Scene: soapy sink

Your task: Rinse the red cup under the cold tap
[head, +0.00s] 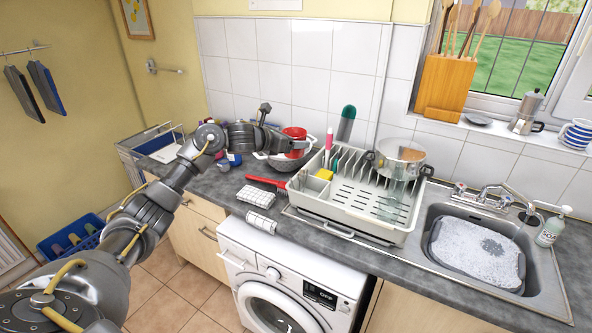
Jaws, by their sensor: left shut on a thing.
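The red cup (296,132) is at the back of the counter, at the grey bowl (283,162). My left gripper (299,146) reaches it from the left and is shut on the cup. The fingers hide part of the cup, and I cannot tell whether it touches the bowl. The sink (433,247) at the right holds a basin of foamy water (480,247). The mixer tap (490,192) stands behind it, with a red-marked handle at left and a blue-marked cold handle (507,201) at right. My right gripper is out of view.
A red brush (267,182) and folded cloths (256,196) lie in front of the bowl. A soap bottle (552,228) stands right of the sink.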

